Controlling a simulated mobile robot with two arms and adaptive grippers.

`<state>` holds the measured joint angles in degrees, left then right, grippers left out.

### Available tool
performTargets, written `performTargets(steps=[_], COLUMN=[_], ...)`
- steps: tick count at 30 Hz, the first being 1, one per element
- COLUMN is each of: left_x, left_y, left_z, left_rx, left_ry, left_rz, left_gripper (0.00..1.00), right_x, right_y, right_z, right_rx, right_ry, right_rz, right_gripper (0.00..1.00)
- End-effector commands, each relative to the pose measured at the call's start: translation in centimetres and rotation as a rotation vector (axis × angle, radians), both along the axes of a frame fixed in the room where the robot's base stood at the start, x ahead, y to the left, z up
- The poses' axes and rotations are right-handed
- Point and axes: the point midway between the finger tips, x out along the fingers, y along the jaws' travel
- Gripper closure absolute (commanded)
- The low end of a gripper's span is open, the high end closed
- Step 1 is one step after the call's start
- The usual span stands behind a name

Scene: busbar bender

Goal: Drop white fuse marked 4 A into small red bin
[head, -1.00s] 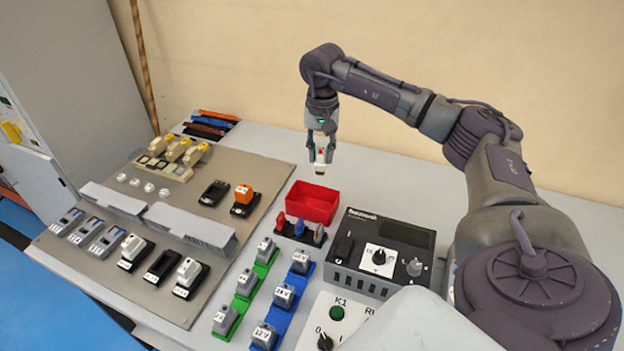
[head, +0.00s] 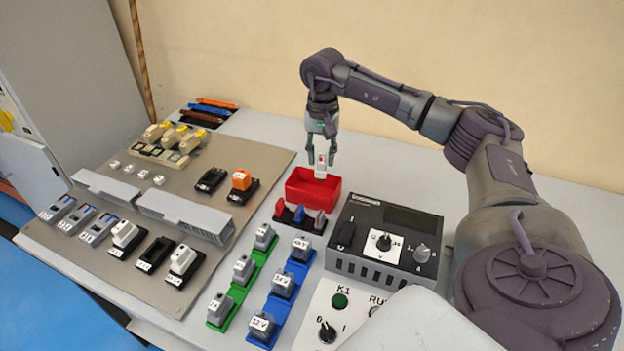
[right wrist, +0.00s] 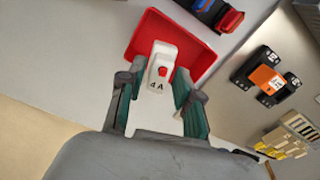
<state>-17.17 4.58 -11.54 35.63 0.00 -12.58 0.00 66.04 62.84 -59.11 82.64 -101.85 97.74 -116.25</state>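The white fuse marked 4 A (right wrist: 161,70), with a red spot on its face, is in the air just below my right gripper's fingertips. It also shows in the head view (head: 320,167), over the small red bin (head: 312,189). The bin (right wrist: 139,36) lies behind the fuse in the right wrist view and looks empty where its inside shows. My right gripper (head: 321,152) is open; its fingers (right wrist: 158,92) stand apart on both sides of the fuse, with gaps. My left gripper is not in view.
A row of red and blue fuses (head: 299,217) stands in front of the bin. A black control box (head: 385,240) is to its right. Green and blue rails with grey blocks (head: 242,268) lie nearer. A grey panel (head: 110,225) with several modules, including an orange one (head: 241,180), is at left.

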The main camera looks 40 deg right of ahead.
Motion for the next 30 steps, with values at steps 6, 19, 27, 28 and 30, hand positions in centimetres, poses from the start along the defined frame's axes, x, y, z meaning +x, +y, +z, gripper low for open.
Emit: performTargets(steps=[6,19,27,28,30], left_x=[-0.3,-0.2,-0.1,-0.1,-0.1], left_y=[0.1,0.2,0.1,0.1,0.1], left_z=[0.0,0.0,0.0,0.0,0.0], left_rx=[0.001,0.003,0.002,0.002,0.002], left_ry=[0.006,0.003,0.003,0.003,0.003], left_rz=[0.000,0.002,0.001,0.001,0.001], left_gripper=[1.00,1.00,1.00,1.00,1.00], right_x=[0.0,0.1,0.1,0.1,0.1], right_y=[0.0,0.0,0.0,0.0,0.0], right_z=[0.0,2.8,8.6,9.1,10.2], right_rx=[0.000,0.000,0.000,0.000,0.001], right_ry=[0.000,-0.006,-0.005,-0.005,-0.004], right_rz=[0.000,0.000,0.000,0.000,0.000], right_gripper=[0.42,0.42,0.42,0.42,0.42])
